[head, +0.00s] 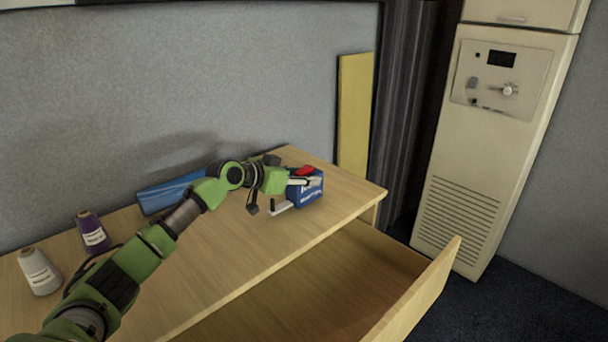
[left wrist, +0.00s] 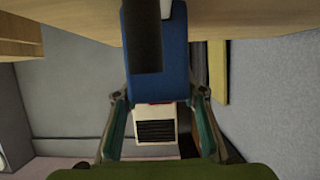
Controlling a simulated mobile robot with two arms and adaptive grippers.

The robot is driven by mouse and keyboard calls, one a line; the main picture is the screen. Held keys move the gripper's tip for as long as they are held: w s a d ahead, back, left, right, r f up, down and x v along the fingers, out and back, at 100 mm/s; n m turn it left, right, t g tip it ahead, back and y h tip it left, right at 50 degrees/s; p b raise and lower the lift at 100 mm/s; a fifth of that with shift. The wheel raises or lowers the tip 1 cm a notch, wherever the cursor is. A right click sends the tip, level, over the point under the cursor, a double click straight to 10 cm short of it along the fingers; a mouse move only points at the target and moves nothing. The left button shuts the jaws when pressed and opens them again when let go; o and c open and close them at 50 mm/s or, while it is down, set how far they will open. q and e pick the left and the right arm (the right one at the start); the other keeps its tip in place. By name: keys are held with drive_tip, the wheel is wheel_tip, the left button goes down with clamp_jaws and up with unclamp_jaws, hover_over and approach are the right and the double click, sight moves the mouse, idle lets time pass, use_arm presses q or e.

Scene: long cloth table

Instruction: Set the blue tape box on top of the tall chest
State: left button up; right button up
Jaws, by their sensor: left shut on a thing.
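The blue tape box (head: 312,192), with white lettering and a red part on top, is at the right end of the wooden chest's top (head: 235,245). My left gripper (head: 298,193) is shut on it, with a pale finger along its near left side. In the left wrist view, the blue box (left wrist: 158,75) fills the middle between the two fingers (left wrist: 160,95), with the wood surface behind it. I cannot tell whether its base touches the wood. My right gripper is out of view.
An open, empty-looking drawer (head: 440,285) juts from the chest's front. A beige cabinet unit (head: 497,140) stands at the right, past a dark curtain.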

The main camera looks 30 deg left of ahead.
use_arm(q)
drive_tip(key=shift+f, duration=0.2)
drive_tip(key=shift+f, duration=0.15)
drive_tip(key=o, duration=1.4)
